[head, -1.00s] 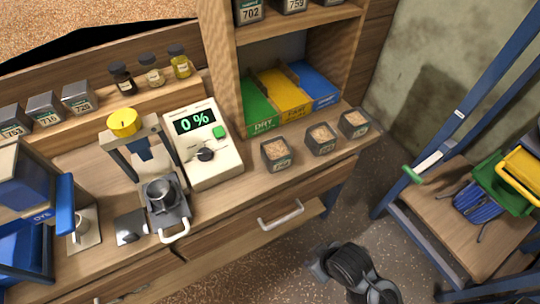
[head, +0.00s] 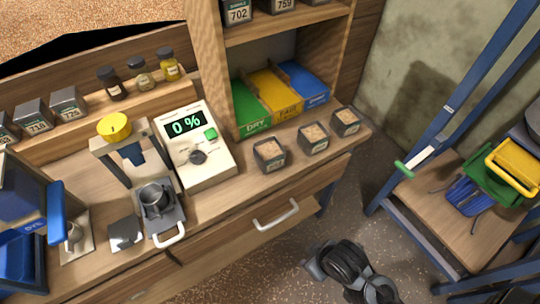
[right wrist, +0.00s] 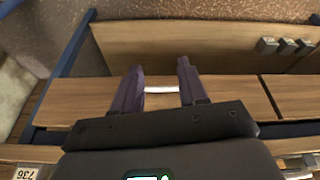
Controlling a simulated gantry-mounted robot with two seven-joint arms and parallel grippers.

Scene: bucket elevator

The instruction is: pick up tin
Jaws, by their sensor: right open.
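Several small dark tins are in the head view. Three square open-topped tins filled with grain stand in a row on the bench's right part: a left one (head: 269,154), a middle one (head: 313,137) and a right one (head: 345,121). Labelled tins stand on the left ledge, one (head: 68,104) among them, and on the upper shelf, such as the 702 tin (head: 238,12). In the right wrist view my right gripper (right wrist: 160,65) has its two fingers apart with nothing held between them. A pale bar shows beyond them. My left gripper is not in view.
A white meter (head: 196,145) reading 0 % stands left of the grain tins, beside a small press (head: 128,150). Coloured bins (head: 275,93) sit behind the tins. A drawer handle (head: 276,214) juts from the bench front.

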